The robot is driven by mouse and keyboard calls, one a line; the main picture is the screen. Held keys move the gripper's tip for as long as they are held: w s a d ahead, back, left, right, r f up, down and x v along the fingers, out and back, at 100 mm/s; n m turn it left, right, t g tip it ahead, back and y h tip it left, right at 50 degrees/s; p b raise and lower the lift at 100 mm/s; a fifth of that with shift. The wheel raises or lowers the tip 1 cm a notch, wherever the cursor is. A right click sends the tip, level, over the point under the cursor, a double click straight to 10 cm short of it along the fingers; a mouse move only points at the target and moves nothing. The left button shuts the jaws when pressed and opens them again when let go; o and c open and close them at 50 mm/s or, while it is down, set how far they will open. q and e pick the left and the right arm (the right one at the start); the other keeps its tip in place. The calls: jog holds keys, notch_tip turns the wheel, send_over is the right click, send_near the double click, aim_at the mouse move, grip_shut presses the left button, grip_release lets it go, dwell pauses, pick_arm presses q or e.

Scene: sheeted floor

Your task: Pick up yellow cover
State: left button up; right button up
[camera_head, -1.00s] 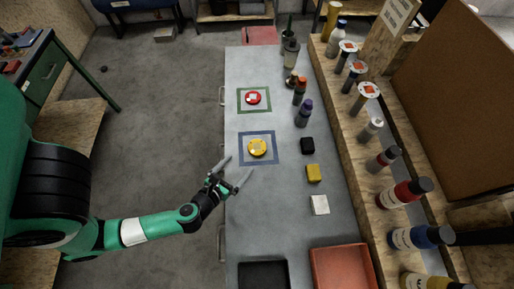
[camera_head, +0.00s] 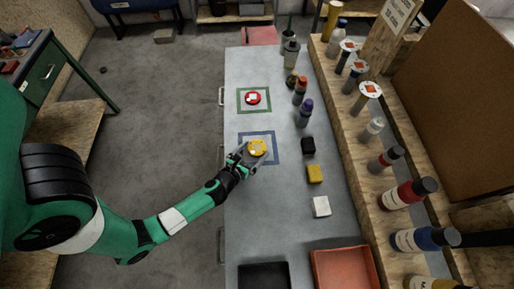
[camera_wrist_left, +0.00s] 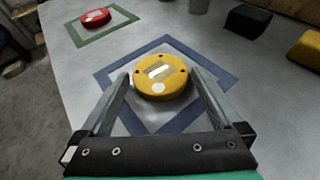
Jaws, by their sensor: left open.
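The round yellow cover (camera_head: 257,147) lies inside the blue square outline (camera_head: 273,159) on the grey bench top. In the left wrist view the yellow cover (camera_wrist_left: 161,79) has a pale slot in its top and small dark holes near its rim. My left gripper (camera_head: 255,155) is open and low at the near side of the cover. In the left wrist view its fingertips (camera_wrist_left: 161,74) stand on either side of the cover; I cannot tell whether they touch it. My right gripper is not in view.
A red cover (camera_head: 253,98) lies in a green square outline (camera_head: 240,108) farther back. Black (camera_head: 308,145), yellow (camera_head: 314,174) and white (camera_head: 321,206) blocks lie to the right. Bottles line the right side. Black (camera_head: 263,275) and red (camera_head: 343,268) trays are at the front.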

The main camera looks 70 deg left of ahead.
pick_arm(q)
jog(key=c, duration=1.2)
jog(key=shift+r, duration=0.1)
jog(key=shift+c, duration=0.7)
jog(key=shift+r, duration=0.1)
